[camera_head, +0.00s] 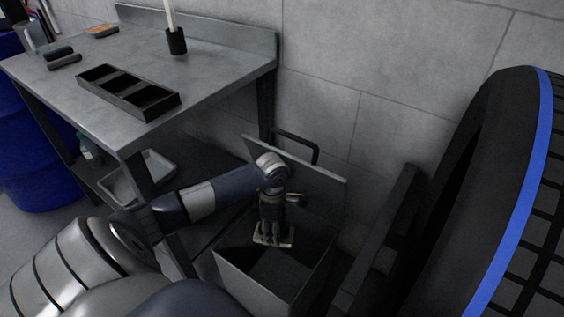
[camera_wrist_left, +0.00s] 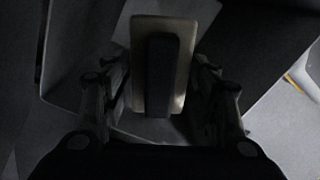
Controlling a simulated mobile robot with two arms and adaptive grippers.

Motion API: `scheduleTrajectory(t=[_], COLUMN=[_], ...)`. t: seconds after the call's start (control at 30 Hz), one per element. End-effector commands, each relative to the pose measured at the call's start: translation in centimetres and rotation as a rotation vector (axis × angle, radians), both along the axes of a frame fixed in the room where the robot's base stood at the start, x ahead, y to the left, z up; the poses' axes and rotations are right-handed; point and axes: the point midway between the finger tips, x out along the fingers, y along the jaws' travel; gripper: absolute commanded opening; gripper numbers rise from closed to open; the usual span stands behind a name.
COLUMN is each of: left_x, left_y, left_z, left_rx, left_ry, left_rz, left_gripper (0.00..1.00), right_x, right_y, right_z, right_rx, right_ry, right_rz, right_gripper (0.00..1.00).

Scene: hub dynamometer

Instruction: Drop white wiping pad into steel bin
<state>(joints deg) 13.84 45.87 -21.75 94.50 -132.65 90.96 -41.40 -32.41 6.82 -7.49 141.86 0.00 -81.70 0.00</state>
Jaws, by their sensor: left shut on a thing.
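The white wiping pad (camera_wrist_left: 143,66) is a pale rectangular block with a dark grip along its middle. My left gripper (camera_wrist_left: 156,85) is shut on it, a finger at each side. In the head view the pad (camera_head: 266,240) hangs below the left gripper (camera_head: 273,230), over the mouth of the steel bin. The steel bin (camera_head: 250,284) is a grey open box with its lid (camera_head: 325,187) raised at the back. The bin's inside is dark and partly hidden by my arm. My right gripper is not in view.
A steel workbench (camera_head: 215,62) stands at the left with a black divided tray (camera_head: 128,92) and a dark cup (camera_head: 176,41) on it. A pale tray (camera_head: 150,175) is on its lower shelf. A large tyre (camera_head: 490,160) stands close at the right.

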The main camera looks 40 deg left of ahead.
Motion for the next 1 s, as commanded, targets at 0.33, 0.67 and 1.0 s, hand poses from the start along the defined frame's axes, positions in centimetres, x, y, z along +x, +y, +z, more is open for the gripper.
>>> scheduleTrajectory(t=[0.33,0.67,1.0], left_x=[0.0,0.0,0.1], left_y=[0.0,0.0,0.1], left_z=[-0.1,-0.1,2.5], left_rx=[0.000,0.000,0.003], left_ry=[0.000,0.000,-0.004], left_rz=[0.000,0.000,-0.002], left_gripper=[0.57,0.78,0.78], right_x=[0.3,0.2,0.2], right_y=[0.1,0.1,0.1], right_z=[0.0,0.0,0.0], right_rx=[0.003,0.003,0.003], right_ry=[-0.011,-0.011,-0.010], right_rz=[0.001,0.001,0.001], right_gripper=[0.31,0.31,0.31])
